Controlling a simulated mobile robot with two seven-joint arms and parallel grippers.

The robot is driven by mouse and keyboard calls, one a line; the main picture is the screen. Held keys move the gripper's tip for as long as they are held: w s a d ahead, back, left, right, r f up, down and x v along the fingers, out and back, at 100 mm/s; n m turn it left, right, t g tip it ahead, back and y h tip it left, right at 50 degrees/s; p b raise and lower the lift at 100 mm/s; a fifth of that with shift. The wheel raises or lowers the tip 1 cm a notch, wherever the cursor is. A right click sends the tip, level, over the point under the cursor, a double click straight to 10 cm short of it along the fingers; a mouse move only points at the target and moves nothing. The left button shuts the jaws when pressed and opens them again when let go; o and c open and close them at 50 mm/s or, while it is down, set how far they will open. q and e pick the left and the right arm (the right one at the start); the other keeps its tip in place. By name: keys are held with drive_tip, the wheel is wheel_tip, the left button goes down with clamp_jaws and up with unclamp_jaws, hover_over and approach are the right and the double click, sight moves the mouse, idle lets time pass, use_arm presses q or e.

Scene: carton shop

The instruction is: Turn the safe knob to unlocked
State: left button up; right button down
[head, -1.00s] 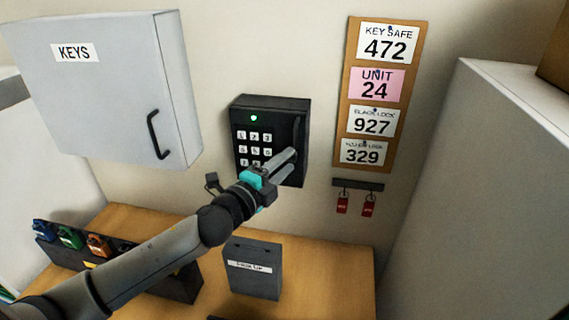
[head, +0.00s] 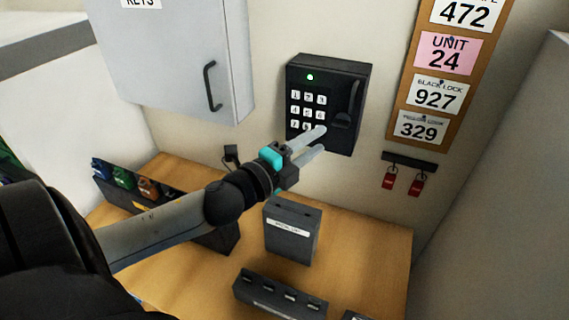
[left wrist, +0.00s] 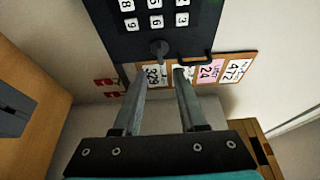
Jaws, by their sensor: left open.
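The black key safe (head: 328,75) is on the wall, with a number keypad and a lit green light (head: 310,77). Its round dark knob (head: 342,120) sits right of the keypad, below an upright handle (head: 355,95). My left gripper (head: 322,140) is open and empty, just below and left of the knob in the head view. In the left wrist view the knob (left wrist: 159,48) shows beyond the fingertips (left wrist: 160,72), in line with the gap between them. The fingers do not appear to touch it. I cannot read the knob's setting. My right gripper is out of view.
A grey KEYS cabinet (head: 180,60) hangs left of the safe. A board of number cards (head: 440,85) and red tags on a rack (head: 408,160) are to the right. A dark labelled box (head: 290,232) and slotted holders stand on the wooden counter (head: 375,260) below.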

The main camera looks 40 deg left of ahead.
use_arm(q)
drive_tip(key=s+a+b, duration=0.1)
drive_tip(key=s, duration=0.6)
drive_tip(key=shift+s, duration=0.4)
idle(0.4)
